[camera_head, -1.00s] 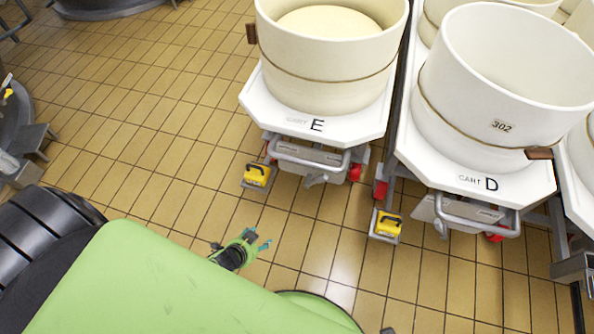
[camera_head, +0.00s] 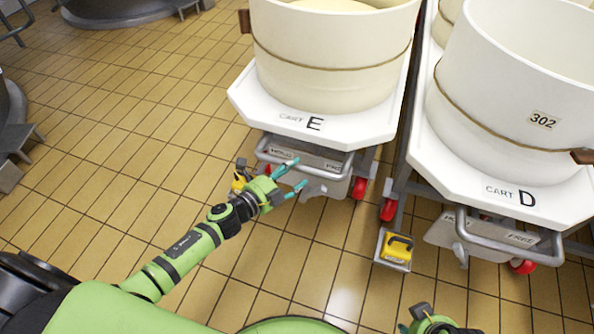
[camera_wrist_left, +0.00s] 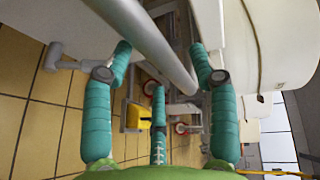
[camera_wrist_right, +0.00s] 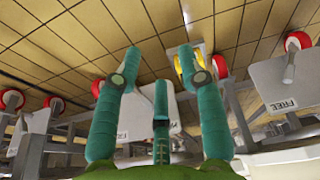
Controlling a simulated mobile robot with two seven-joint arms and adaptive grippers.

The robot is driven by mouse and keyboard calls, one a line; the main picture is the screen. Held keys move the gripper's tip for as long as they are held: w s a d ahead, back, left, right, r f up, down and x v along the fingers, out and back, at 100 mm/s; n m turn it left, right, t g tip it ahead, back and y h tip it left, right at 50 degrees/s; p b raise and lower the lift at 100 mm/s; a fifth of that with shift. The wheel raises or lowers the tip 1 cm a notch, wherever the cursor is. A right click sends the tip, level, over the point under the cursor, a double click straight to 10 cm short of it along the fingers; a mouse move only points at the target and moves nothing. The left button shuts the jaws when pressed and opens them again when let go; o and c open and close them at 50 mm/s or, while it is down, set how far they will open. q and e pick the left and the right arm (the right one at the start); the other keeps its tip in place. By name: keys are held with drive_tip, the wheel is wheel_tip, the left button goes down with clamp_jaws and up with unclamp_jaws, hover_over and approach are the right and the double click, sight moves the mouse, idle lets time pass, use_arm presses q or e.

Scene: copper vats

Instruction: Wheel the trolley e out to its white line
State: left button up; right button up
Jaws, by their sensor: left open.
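Trolley E (camera_head: 345,133) stands at the centre top in the head view, its white deck marked CART E and carrying a cream tub (camera_head: 325,75). A grey handle bar (camera_head: 262,148) runs across its front, above a panel marked HOLD. Its wheels (camera_head: 359,188) are red. My left gripper (camera_head: 294,177) is open at this bar. In the left wrist view the bar (camera_wrist_left: 160,45) runs between the spread fingers (camera_wrist_left: 162,55), not gripped. My right gripper (camera_wrist_right: 160,54) is open and empty, low at the bottom of the head view. No white line shows.
Cart D (camera_head: 470,180) with tub 302 stands close on the right. A yellow block on a plate (camera_head: 397,248) lies by its front wheel. Another yellow block (camera_head: 238,183) lies by E, partly behind my left gripper. Tiled floor (camera_head: 110,130) is clear to the left.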

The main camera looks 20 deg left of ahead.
use_arm(q)
drive_tip(key=shift+x, duration=1.4)
use_arm(e)
drive_tip(key=shift+s+r, duration=0.1)
drive_tip(key=shift+r, duration=0.65)
use_arm(q)
clamp_jaws()
drive_tip(key=shift+a, duration=0.1)
